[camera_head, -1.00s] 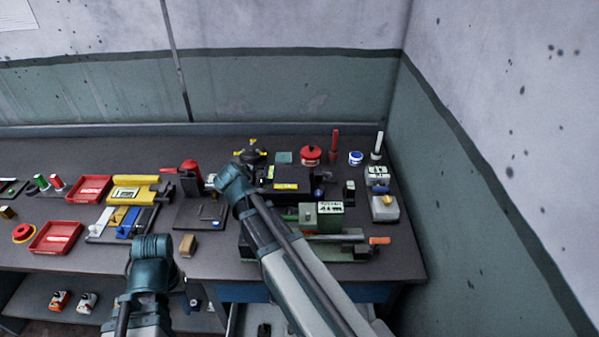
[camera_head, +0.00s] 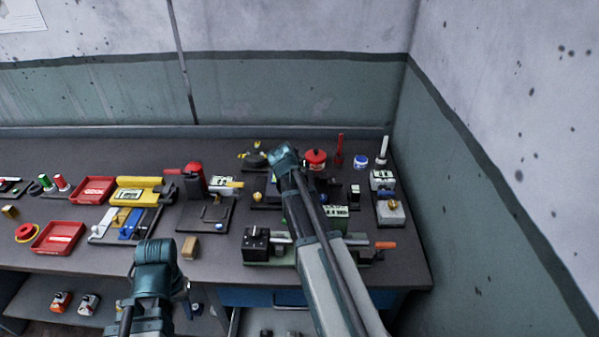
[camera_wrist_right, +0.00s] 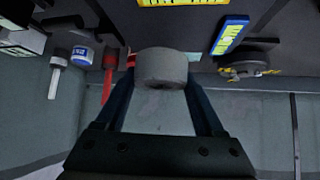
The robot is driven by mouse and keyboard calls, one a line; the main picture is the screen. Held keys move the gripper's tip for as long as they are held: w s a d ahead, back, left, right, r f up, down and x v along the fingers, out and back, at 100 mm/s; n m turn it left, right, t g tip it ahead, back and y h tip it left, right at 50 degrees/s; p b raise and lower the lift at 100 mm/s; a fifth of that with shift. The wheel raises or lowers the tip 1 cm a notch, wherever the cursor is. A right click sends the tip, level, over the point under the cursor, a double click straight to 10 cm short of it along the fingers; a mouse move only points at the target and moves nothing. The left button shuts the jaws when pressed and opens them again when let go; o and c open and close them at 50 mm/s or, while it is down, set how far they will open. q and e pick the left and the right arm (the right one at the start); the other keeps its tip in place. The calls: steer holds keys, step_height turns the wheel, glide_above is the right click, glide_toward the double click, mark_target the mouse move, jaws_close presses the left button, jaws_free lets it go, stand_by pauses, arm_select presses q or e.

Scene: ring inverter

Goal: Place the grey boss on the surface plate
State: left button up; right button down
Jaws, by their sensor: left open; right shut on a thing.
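The grey boss (camera_wrist_right: 165,66), a short round grey piece, is between the fingertips of my right gripper (camera_wrist_right: 160,82), shut on it in the right wrist view. In the head view, my right arm hides this gripper and the boss. A dark flat plate (camera_head: 190,222), which looks like the surface plate, lies mid-bench with an angled piece on it; it is left of my right arm. My left gripper (camera_head: 187,288) is open and low at the bench's front edge, its fingers small and partly hidden by its wrist.
A red post (camera_head: 340,148), a blue-and-white jar (camera_head: 361,161) and a white post (camera_head: 383,150) stand at the back right. A black box with a knob (camera_head: 256,240) stands at the front. Red trays (camera_head: 58,238) lie at the left. A wall bounds the right side.

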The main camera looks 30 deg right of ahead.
steer(key=shift+w+d, duration=0.15)
steer(key=shift+d, duration=0.35)
step_height(320, 180, down, 4)
steer(key=b, duration=0.4)
steer(key=shift+d+r, duration=0.1)
steer(key=shift+d, duration=0.05)
steer(key=shift+r, duration=0.1)
steer(key=shift+c, duration=2.2)
jaws_free()
steer(key=o, duration=0.4)
steer(key=shift+o, duration=0.2)
